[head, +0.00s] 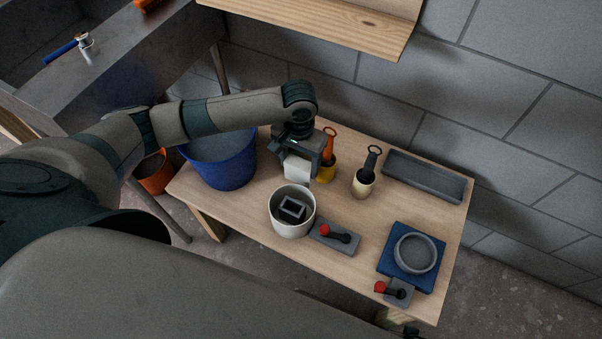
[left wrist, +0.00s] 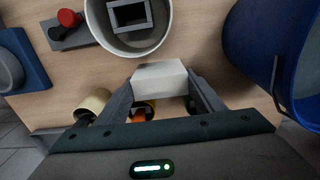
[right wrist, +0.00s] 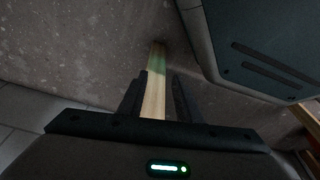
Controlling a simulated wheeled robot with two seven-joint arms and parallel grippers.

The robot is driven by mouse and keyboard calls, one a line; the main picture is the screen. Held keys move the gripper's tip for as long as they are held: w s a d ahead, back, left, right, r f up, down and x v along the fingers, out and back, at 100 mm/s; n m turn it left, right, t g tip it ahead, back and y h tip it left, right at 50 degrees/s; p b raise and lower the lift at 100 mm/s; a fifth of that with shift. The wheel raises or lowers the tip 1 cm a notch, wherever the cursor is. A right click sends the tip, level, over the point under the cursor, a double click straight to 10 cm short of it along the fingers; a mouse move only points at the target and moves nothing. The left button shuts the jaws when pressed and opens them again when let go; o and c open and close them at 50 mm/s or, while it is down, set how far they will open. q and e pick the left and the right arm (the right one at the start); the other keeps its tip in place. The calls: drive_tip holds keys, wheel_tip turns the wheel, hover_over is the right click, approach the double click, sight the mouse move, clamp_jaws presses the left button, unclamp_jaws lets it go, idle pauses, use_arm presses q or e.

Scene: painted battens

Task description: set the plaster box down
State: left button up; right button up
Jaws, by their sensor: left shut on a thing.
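My left gripper (head: 298,158) is shut on the white plaster box (head: 297,168), between the white pot and the yellow cup as the head view shows it. The box also shows between the fingers in the left wrist view (left wrist: 160,78). Its underside is hidden, so I cannot tell whether it touches the wooden table (head: 235,205). My right gripper (right wrist: 160,95) shows only in the right wrist view.
A white pot (head: 276,222) with a grey block inside stands in front of the box. A blue bucket (head: 225,170) is at left. Cups with handled tools (head: 364,185), a grey tray (head: 425,177), a blue plate with a ring (head: 384,256) and red-knobbed pieces (head: 320,240) occupy the right.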

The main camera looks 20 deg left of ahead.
sight(299, 173)
use_arm(q)
drive_tip(key=shift+f, duration=0.75)
wheel_tip(299, 173, down, 3)
drive_tip(key=shift+r, duration=0.1)
drive_tip(key=shift+f, duration=0.2)
use_arm(e)
drive_tip(key=shift+w+a+r, duration=0.1)
drive_tip(key=shift+r, duration=0.55)
use_arm(q)
drive_tip(key=shift+f, duration=0.1)
use_arm(e)
drive_tip(key=shift+f, duration=0.1)
